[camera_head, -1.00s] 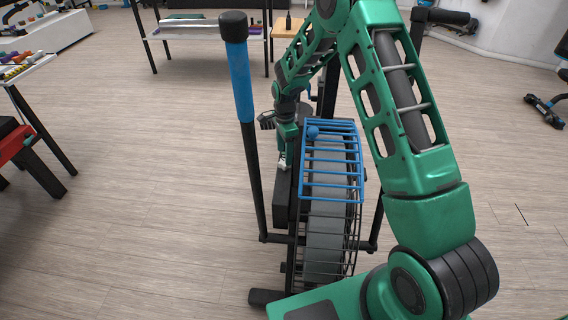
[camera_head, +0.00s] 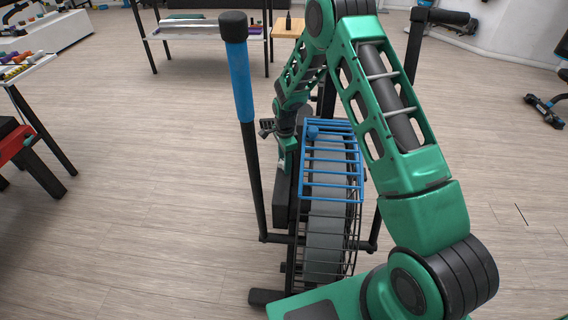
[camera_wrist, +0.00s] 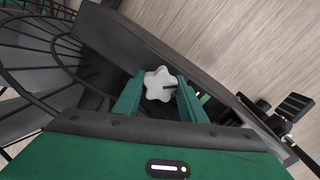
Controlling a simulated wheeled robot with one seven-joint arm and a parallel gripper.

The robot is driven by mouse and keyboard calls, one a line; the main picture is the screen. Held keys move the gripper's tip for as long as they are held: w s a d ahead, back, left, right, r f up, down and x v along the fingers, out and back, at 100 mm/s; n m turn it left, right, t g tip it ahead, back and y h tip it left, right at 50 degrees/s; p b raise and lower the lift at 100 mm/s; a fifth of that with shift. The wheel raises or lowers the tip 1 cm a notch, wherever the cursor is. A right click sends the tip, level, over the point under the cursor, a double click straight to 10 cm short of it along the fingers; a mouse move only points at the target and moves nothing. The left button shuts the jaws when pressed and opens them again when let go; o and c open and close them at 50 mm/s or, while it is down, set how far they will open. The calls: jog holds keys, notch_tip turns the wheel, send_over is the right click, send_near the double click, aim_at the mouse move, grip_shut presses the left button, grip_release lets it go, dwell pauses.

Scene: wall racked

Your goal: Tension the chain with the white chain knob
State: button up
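The white chain knob (camera_wrist: 158,84) is star-shaped and shows in the wrist view against a dark bar of the wheel-like machine. My gripper (camera_wrist: 161,90) has its two green fingers apart, one on each side of the knob. The gaps beside the knob are very small, and I cannot tell whether the fingers touch it. In the head view my gripper (camera_head: 284,168) is low at the left side of the machine (camera_head: 325,235), and the knob is not clearly visible there. The chain cannot be made out.
A blue grid (camera_head: 332,180) tops the machine beside my arm. An upright post with a blue sleeve (camera_head: 242,85) stands just left of my gripper. A red bench (camera_head: 22,145) is at the far left. Floor between bench and post is clear.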

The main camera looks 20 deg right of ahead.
jog(key=shift+w+m, duration=0.1)
jog(key=shift+m, duration=0.2)
jog(key=m, duration=0.3)
jog(key=shift+r+m, duration=0.1)
jog(key=shift+m, duration=1.9)
jog(key=shift+w, duration=0.1)
jog(key=o, duration=1.1)
jog(key=shift+c, duration=0.2)
notch_tip(320, 180, up, 11)
jog(key=shift+f, duration=0.2)
